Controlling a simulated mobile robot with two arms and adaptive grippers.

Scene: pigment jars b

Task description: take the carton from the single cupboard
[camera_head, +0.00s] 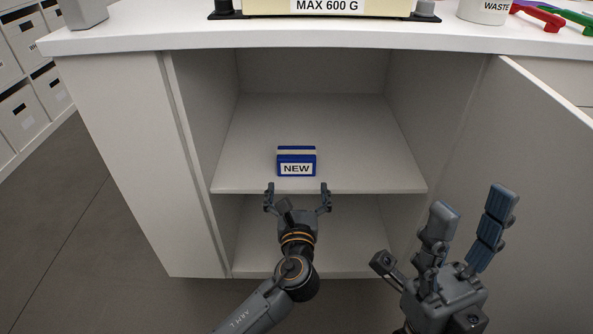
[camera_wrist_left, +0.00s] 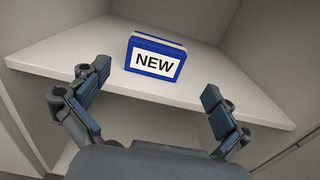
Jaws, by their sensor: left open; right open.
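A small blue carton (camera_head: 297,156) with a white band and a white label reading NEW stands near the front edge of the shelf in the open cupboard. It also shows in the left wrist view (camera_wrist_left: 154,58), ahead of and between the fingertips. My left gripper (camera_head: 297,188) is open and empty, just in front of the carton, its fingers apart from it. The fingers also frame the view from the left wrist (camera_wrist_left: 155,80). My right gripper (camera_head: 470,225) is open and empty, in front of the cupboard at the lower right.
The cupboard shelf (camera_head: 360,130) is otherwise bare, with side walls close on both sides and a lower compartment beneath. The open door (camera_head: 545,170) stands at the right. On the counter (camera_head: 300,38) above are a scale (camera_head: 270,7), a WASTE cup (camera_head: 484,10) and red-handled tools (camera_head: 537,17).

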